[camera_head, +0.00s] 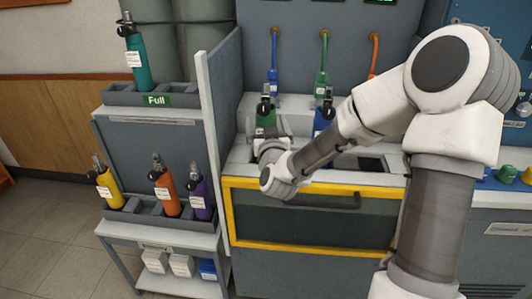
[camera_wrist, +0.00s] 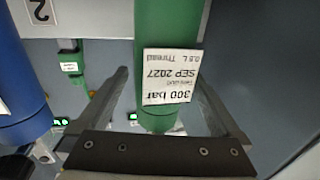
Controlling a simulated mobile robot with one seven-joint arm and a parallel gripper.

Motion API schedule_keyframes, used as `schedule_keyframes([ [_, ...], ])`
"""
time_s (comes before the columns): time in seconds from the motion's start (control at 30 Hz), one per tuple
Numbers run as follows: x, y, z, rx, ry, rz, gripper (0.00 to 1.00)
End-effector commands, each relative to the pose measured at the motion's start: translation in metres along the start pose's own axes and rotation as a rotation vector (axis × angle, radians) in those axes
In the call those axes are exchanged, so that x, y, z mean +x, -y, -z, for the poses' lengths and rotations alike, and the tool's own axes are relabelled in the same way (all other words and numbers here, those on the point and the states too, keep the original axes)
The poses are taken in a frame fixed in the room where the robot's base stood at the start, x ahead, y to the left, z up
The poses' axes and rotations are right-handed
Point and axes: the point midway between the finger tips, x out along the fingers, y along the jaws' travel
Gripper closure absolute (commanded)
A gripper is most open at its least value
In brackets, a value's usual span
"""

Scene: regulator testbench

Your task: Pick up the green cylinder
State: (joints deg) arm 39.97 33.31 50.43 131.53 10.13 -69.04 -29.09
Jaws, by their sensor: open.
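The green cylinder (camera_head: 266,118) stands upright in the testbench, below the blue hose, with a black valve on top. My gripper (camera_head: 270,147) is at its front, partly hidden by my own wrist. In the wrist view the green cylinder (camera_wrist: 168,35) runs down between the two open fingers of my gripper (camera_wrist: 160,85). Its white label, upside down, reads 300 bar and SEP 2027. I cannot tell whether either finger touches it.
A blue cylinder (camera_head: 321,122) stands close on the right; it also shows in the wrist view (camera_wrist: 18,85). A grey divider (camera_head: 222,125) stands left. A rack marked Full holds a teal cylinder (camera_head: 139,65). Yellow (camera_head: 108,187), orange (camera_head: 167,193) and purple (camera_head: 201,199) cylinders stand lower.

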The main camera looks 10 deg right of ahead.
Motion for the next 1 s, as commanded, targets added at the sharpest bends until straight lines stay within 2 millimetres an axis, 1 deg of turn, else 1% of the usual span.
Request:
schedule_keyframes([
  [0.13, 0.0000, 0.0000, -0.0002, 0.000, 0.000, 0.000, 0.00],
  [0.27, 0.0000, 0.0001, -0.0002, 0.000, 0.000, 0.000, 0.23],
  [0.3, 0.0000, 0.0001, -0.0002, 0.000, 0.000, 0.000, 0.31],
  [0.37, 0.0000, 0.0000, -0.0002, 0.000, 0.000, 0.000, 0.41],
  [0.4, 0.0000, 0.0000, -0.0002, 0.000, 0.000, 0.000, 0.49],
  [0.47, 0.0000, -0.0001, -0.0002, 0.000, 0.000, 0.000, 0.59],
  [0.5, 0.0000, -0.0001, -0.0002, 0.000, 0.000, 0.000, 0.67],
  [0.57, 0.0001, -0.0002, -0.0002, 0.000, 0.000, 0.000, 0.77],
  [0.6, 0.0001, -0.0003, -0.0002, 0.000, 0.000, 0.000, 0.85],
  [0.7, 0.0001, -0.0004, -0.0002, 0.000, 0.000, -0.001, 1.00],
  [0.77, 0.0009, 0.0000, 0.0035, 0.000, -0.009, -0.001, 1.00],
  [1.0, 0.0008, 0.0001, 0.0042, -0.001, -0.009, -0.001, 1.00],
])
